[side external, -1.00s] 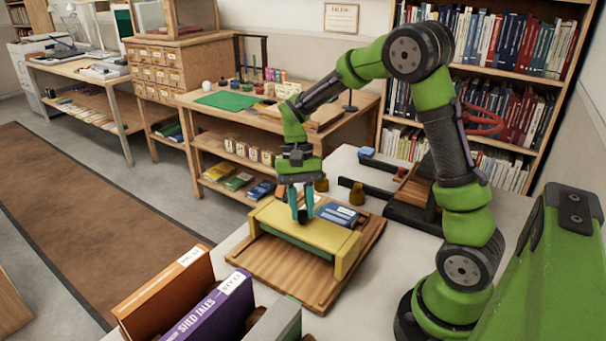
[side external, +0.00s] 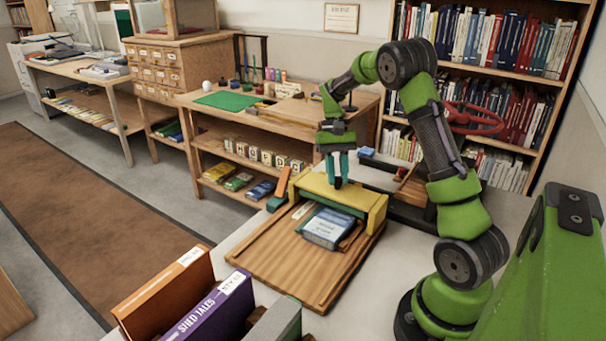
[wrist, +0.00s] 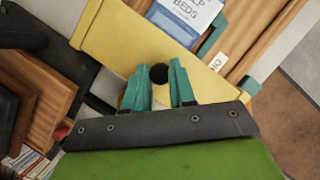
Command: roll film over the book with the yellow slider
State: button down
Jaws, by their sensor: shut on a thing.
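The yellow slider (side external: 365,199) is a bridge spanning the wooden board (side external: 270,262), now at the board's far end. My gripper (side external: 340,184) is above its middle, shut on the slider's dark knob (wrist: 159,74). The blue book (side external: 328,227) lies on the board on the near side of the slider, its pale label facing up. It also shows at the top of the wrist view (wrist: 185,14), beside the slider (wrist: 115,40). I cannot tell whether clear film covers the book.
Orange and purple books (side external: 210,312) stand upright at the near left. A dark stand with a wooden block (wrist: 48,105) is beyond the slider. The near part of the board is bare. A bookcase (side external: 500,60) stands behind my arm.

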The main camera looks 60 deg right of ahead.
jog(key=shift+d+r, duration=0.1)
jog(key=shift+d, duration=0.3)
jog(key=c, duration=1.2)
grip_release()
jog(key=shift+o, duration=1.2)
jog(key=shift+a, duration=0.15)
jog(key=shift+v, duration=8.4)
jog(key=shift+a+r, duration=0.1)
jog(key=shift+a, duration=0.05)
